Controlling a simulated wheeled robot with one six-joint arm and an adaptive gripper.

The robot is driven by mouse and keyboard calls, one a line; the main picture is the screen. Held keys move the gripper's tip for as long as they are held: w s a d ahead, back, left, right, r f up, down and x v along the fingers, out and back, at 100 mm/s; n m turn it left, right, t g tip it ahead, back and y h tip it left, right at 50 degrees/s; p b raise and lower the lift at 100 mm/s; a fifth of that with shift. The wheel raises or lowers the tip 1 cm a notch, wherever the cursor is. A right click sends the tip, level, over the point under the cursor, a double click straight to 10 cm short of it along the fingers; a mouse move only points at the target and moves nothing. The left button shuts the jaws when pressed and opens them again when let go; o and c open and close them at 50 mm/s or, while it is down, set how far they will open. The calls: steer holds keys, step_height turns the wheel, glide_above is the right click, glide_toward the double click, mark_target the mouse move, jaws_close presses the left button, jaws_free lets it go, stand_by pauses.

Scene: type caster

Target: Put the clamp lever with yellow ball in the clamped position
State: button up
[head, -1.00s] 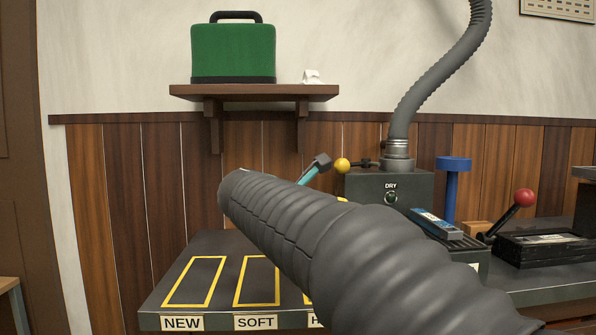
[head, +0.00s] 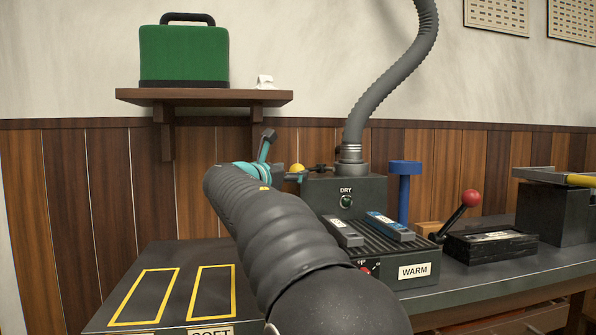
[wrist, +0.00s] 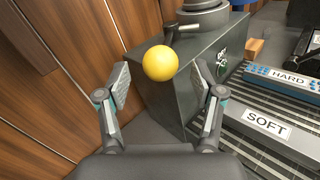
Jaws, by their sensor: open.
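The clamp lever's yellow ball (head: 297,169) shows at the left of the dark DRY box (head: 320,186) in the head view, with a dark rod running from it toward the hose collar. In the wrist view the yellow ball (wrist: 160,63) lies ahead, between and beyond the two fingertips. My gripper (wrist: 163,95) is open with nothing between its fingers. In the head view my gripper (head: 268,160) is partly hidden behind my arm, just left of the ball. I cannot tell whether either finger touches the ball.
A ribbed WARM rack (head: 385,250) holds a grey and a blue block beside the box. A red-ball lever (head: 470,198) and a blue post (head: 404,190) stand further right. A thick hose (head: 385,85) rises from the box. The wood-panelled wall (wrist: 55,60) is close on the left.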

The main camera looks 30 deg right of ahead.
mark_target(312, 170)
steer(key=shift+x, duration=1.9)
steer(key=shift+c, duration=0.2)
jaws_close()
